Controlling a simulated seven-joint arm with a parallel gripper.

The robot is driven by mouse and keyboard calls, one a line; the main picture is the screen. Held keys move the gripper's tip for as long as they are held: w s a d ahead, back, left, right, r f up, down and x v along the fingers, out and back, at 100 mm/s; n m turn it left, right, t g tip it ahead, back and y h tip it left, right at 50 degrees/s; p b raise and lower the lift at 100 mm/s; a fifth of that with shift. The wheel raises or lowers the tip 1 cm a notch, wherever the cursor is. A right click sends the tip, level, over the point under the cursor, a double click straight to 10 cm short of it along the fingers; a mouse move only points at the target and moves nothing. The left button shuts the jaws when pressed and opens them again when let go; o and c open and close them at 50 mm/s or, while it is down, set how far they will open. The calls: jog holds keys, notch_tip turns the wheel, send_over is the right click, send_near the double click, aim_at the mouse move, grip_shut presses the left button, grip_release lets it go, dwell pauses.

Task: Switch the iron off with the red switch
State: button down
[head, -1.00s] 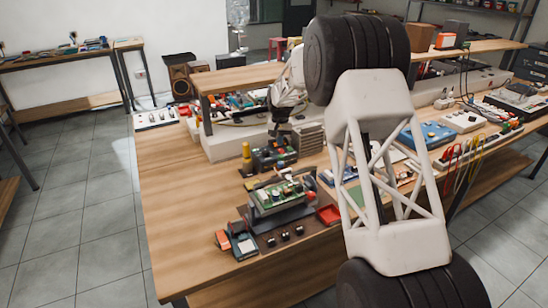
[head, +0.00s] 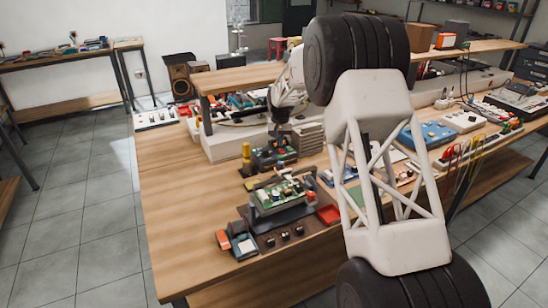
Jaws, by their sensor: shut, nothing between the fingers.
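My gripper (head: 280,130) points down over the workbench, left of my large white arm link. Its dark fingers are small in this view and look closed, with nothing seen between them. Just below it stands a dark bench unit (head: 273,158) with an upright yellow part (head: 247,153) at its left; this may be the iron's station, but I cannot tell for certain. The red switch is too small to make out. Whether the fingers touch the unit cannot be told.
A raised shelf (head: 240,78) and a white power strip (head: 156,118) lie behind. The bench's left side is clear.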

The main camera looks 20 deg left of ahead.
jog(key=shift+f, duration=1.25)
dwell(1.1)
jog(key=shift+r, duration=3.5)
